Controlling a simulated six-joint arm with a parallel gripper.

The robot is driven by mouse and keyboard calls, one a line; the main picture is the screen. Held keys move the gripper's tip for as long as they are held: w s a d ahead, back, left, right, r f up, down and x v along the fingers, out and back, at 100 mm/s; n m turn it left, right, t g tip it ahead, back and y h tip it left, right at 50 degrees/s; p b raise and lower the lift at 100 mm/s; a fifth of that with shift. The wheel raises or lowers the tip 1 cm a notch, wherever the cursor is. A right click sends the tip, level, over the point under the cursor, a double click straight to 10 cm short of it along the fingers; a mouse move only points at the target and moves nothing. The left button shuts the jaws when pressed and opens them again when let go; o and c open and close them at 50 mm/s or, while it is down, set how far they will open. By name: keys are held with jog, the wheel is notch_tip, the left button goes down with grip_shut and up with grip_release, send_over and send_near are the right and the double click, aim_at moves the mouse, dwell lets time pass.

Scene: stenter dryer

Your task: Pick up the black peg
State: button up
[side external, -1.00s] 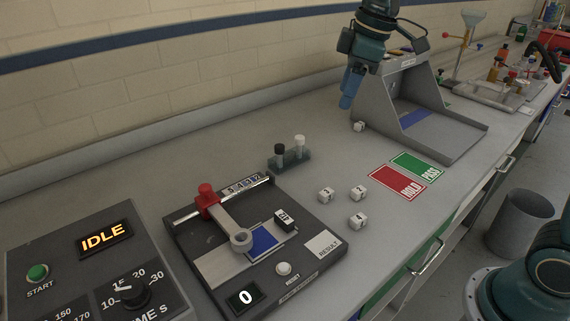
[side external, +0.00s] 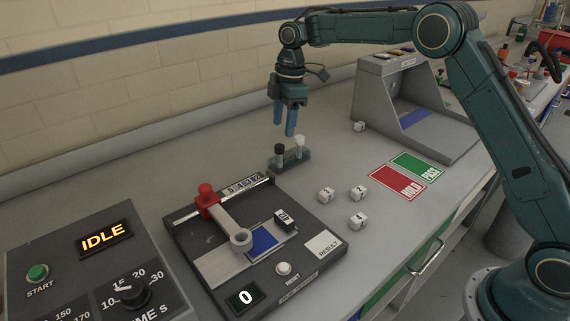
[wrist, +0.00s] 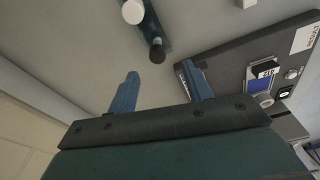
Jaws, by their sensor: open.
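The black peg (side external: 279,150) stands upright in a small dark holder (side external: 289,161), beside a white peg (side external: 299,144). My gripper (side external: 285,131) is open and empty, pointing down just above the holder, with its blue fingertips close over the black peg's top. In the wrist view my gripper (wrist: 161,72) has its fingers apart. The black peg (wrist: 156,50) shows just beyond and between the fingertips there, with the white peg (wrist: 133,12) farther off. No contact with either peg is visible.
A dark test board (side external: 210,240) with a red-knobbed arm (side external: 206,196) lies in front of the holder. Several white numbered cubes (side external: 326,194) sit to its right, near the red HOLD (side external: 396,183) and green PASS (side external: 416,167) mats. A grey booth (side external: 375,100) stands at the back right.

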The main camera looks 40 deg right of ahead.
aim_at(280, 145)
jog(key=shift+w+f, duration=0.3)
jog(key=shift+f, duration=0.15)
jog(key=shift+f, duration=0.1)
jog(key=shift+a+f, duration=0.25)
jog(key=shift+f, duration=1.6)
jog(key=shift+a+f, duration=0.2)
jog(key=shift+f, duration=1.6)
grip_shut()
